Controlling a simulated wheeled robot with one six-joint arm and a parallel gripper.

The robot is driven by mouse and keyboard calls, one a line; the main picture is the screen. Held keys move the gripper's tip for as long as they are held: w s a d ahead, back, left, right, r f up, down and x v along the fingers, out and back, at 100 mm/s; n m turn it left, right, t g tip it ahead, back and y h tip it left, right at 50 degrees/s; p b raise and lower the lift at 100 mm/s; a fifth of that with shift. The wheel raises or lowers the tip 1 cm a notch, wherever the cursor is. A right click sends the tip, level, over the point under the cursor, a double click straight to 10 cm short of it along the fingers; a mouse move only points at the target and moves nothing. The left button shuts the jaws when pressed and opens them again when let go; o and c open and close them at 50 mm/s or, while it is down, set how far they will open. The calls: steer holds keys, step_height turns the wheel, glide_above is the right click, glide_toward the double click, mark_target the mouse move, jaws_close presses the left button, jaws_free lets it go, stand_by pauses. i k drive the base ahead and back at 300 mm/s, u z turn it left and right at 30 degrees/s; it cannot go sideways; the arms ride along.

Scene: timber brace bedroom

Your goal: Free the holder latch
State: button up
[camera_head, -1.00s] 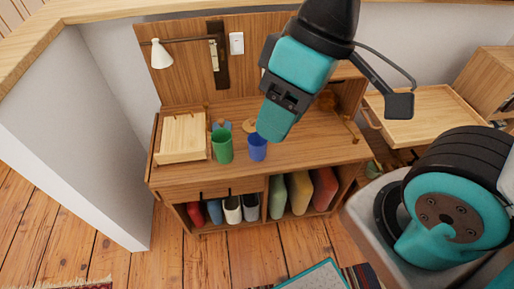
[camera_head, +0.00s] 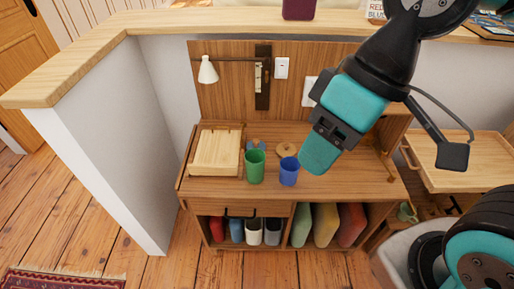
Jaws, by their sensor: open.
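A dark upright plate (camera_head: 262,97) with a pale brass-coloured latch-like fitting (camera_head: 258,76) is on the wooden back panel (camera_head: 221,104) of the desk. It may be the holder latch; its details are too small to tell. A dark rod with a white lamp shade (camera_head: 207,70) reaches left from it. My gripper (camera_head: 317,158) hangs above the desk, to the right of and lower in the picture than the plate. It is open, with no object visible in it, and appears near the blue cup (camera_head: 289,172). Its fingers are seen mostly from one side.
A green cup (camera_head: 255,167) stands left of the blue cup on the desktop (camera_head: 348,184). A pale wooden box (camera_head: 215,152) is at the desk's left. White switch plates (camera_head: 282,68) are on the panel. A wooden tray table (camera_head: 470,166) is at right.

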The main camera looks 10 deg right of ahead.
mark_target(410, 206)
steer(key=z, duration=1.4)
